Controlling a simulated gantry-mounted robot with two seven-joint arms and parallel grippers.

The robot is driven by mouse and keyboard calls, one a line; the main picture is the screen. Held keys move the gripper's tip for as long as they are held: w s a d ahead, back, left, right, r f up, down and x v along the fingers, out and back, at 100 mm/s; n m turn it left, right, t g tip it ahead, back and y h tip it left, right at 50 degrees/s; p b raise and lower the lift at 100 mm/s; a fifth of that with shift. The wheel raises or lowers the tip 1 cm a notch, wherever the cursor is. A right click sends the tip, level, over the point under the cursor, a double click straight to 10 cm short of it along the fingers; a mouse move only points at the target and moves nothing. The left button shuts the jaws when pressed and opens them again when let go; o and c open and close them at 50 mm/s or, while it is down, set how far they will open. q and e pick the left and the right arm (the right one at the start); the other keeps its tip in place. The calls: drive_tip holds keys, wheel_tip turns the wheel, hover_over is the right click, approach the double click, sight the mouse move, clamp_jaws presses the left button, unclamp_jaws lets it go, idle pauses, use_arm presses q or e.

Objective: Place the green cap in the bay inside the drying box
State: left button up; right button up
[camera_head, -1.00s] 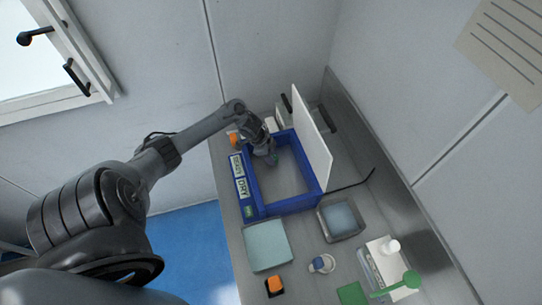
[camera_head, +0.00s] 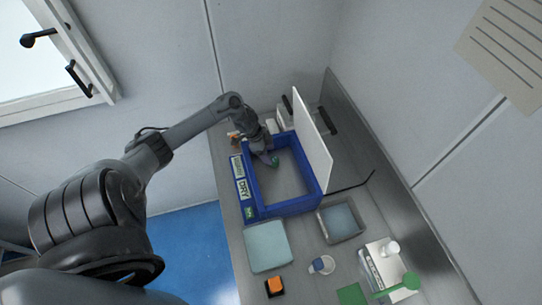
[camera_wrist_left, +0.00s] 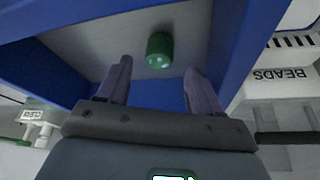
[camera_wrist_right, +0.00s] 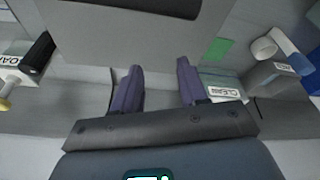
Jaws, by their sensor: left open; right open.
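The green cap (camera_wrist_left: 159,50) sits inside the blue drying box (camera_head: 292,206), near its far left corner; in the head view it shows as a small green spot (camera_head: 275,161). My left gripper (camera_wrist_left: 157,78) is open over the box, with the cap beyond its fingertips, between their lines and clear of both fingers. In the head view the left gripper (camera_head: 267,160) reaches in over the box's left wall. The bay's outline cannot be made out. My right gripper (camera_wrist_right: 160,66) is open and empty in the right wrist view; it is not in the head view.
The box's white lid (camera_head: 312,138) stands open along its right side. In front are a pale tray (camera_head: 267,246), a grey dish (camera_head: 341,221), an orange-topped block (camera_head: 275,286), a small white-and-blue container (camera_head: 321,265) and a green paddle-like item (camera_head: 411,281). A wall bounds the bench at right.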

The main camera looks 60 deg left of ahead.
use_arm(q)
drive_tip(key=v, duration=0.8)
drive_tip(key=shift+d, duration=0.1)
